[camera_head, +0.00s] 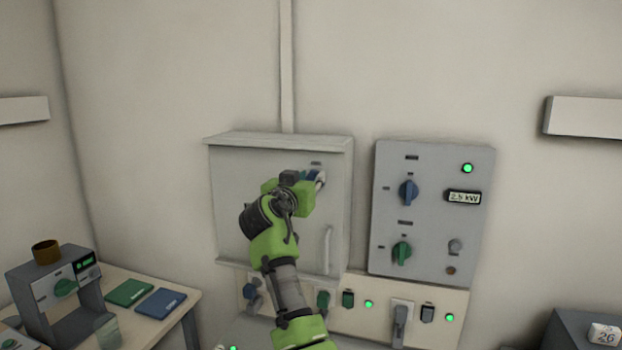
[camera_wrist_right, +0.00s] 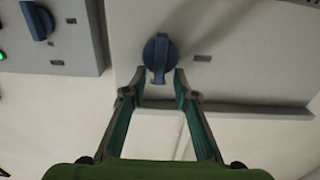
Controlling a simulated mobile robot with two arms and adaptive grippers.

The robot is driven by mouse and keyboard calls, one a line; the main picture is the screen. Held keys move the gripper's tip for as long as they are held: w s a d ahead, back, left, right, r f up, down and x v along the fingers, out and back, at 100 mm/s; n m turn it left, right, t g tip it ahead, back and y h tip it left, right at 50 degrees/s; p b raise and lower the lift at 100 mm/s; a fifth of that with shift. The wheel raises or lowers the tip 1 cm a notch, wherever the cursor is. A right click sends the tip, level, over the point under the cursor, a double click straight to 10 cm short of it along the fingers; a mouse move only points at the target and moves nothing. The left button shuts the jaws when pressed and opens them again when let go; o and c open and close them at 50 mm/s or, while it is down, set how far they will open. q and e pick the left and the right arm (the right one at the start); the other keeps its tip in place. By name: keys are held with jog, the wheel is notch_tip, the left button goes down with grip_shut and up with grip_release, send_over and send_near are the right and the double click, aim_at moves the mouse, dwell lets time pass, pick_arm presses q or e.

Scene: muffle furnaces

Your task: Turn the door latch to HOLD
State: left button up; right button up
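The door latch, a blue rotary knob (camera_wrist_right: 161,50), sits on the grey cabinet door (camera_wrist_right: 235,60). In the right wrist view its handle end points down, towards my gripper. My right gripper (camera_wrist_right: 159,75) is open, its two fingertips on either side of the handle end with a gap on both sides. A small dark label is beside the knob, too small to read. In the head view my right gripper (camera_head: 316,180) is at the upper right of the cabinet door (camera_head: 235,180) and largely hides the knob. My left gripper is not in view.
A grey control panel (camera_head: 433,210) with blue and green knobs is right of the cabinet. A switch strip (camera_head: 375,295) runs below. The door's vertical handle (camera_head: 327,250) is at its lower right. A table (camera_head: 185,293) with a device and booklets stands at left.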

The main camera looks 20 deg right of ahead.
jog(key=shift+d, duration=0.1)
grip_shut()
jog(key=shift+n, duration=0.4)
jog(key=shift+w+a+n, duration=0.15)
jog(key=shift+a+n, duration=0.05)
jog(key=shift+n, duration=0.7)
jog(key=n, duration=0.2)
jog(key=n+p, duration=0.1)
jog(key=n, duration=0.1)
jog(key=n+p, duration=0.1)
jog(key=n, duration=0.1)
jog(key=shift+w+a+f, duration=0.25)
jog(key=shift+a, duration=0.15)
jog(key=n, duration=0.1)
jog(key=n+p, duration=0.1)
jog(key=n, duration=0.3)
jog(key=shift+w+a+f+p, duration=0.15)
jog(key=shift+f+p, duration=0.1)
jog(key=shift+p, duration=0.15)
jog(key=shift+f+n+p, duration=0.2)
jog(key=shift+n+p, duration=0.3)
jog(key=shift+n, duration=0.6)
jog(key=shift+f+n+p, duration=0.2)
jog(key=shift+n+p, duration=0.3)
jog(key=shift+n, duration=0.6)
